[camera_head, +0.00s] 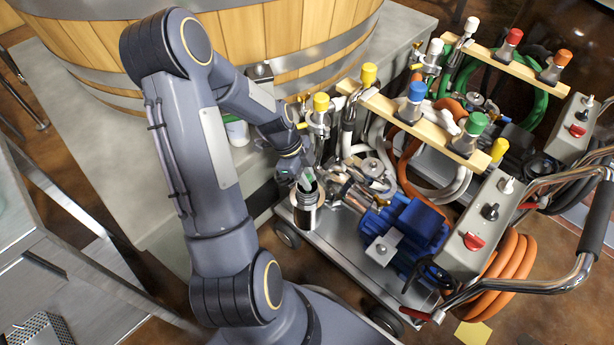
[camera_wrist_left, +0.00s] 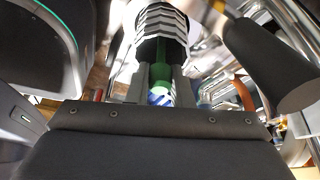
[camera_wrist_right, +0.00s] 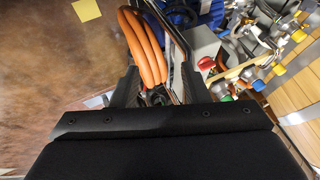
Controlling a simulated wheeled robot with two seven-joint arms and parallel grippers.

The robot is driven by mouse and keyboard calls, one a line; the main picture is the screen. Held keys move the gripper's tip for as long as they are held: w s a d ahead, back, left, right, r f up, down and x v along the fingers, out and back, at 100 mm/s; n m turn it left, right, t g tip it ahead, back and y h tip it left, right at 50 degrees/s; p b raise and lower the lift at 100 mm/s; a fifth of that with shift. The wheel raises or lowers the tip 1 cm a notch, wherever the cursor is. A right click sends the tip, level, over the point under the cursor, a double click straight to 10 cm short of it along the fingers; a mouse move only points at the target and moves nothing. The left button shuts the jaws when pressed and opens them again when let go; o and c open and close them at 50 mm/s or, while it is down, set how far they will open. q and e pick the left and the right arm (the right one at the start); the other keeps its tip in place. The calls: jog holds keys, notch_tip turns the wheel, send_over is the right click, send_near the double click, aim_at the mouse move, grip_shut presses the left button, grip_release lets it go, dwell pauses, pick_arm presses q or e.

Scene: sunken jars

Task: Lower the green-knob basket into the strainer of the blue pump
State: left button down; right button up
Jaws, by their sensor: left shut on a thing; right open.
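The blue pump (camera_head: 408,236) sits on a wheeled cart in the head view. Its strainer (camera_head: 306,216) is an upright metal cylinder with a dark open mouth, left of the motor. My left gripper (camera_head: 303,178) is right above that mouth, shut on the green knob (camera_head: 308,175) of the basket. The left wrist view shows the green knob (camera_wrist_left: 161,86) between the fingers (camera_wrist_left: 163,84), in front of a ribbed silver cylinder (camera_wrist_left: 165,22). The basket body is hidden, so I cannot tell how deep it sits. My right gripper (camera_wrist_right: 158,88) is open and empty in the right wrist view.
Coloured valve knobs on a wooden bar (camera_head: 415,122) stand behind the strainer. A control box (camera_head: 475,232) with a red switch, an orange hose coil (camera_head: 508,268) and a chrome handle (camera_head: 562,190) are at the right. A wooden tub (camera_head: 270,35) stands behind.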

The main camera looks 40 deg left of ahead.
pick_arm(q)
jog(key=shift+f+b, duration=1.1)
jog(key=shift+f, duration=0.3)
jog(key=shift+f+b, duration=1.1)
jog(key=shift+f, duration=0.2)
jog(key=c, duration=0.6)
grip_release()
jog(key=shift+c, duration=0.2)
jog(key=shift+r, duration=0.15)
